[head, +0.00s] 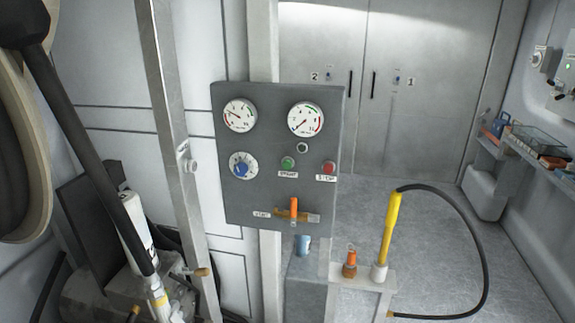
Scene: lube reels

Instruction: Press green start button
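The green start button (288,162) sits on a dark grey control panel (262,195) in the middle of the head view, above a small white label. A red button (328,167) sits to its right above a label that reads as STOP. Nothing covers the green button.
The panel also holds two round gauges (240,115) (305,119), a blue knob (240,168) and an orange-handled valve (294,208). A yellow nozzle (390,228) with a black hose stands lower right. A metal post (180,130) rises left of the panel. Floor is clear behind, right.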

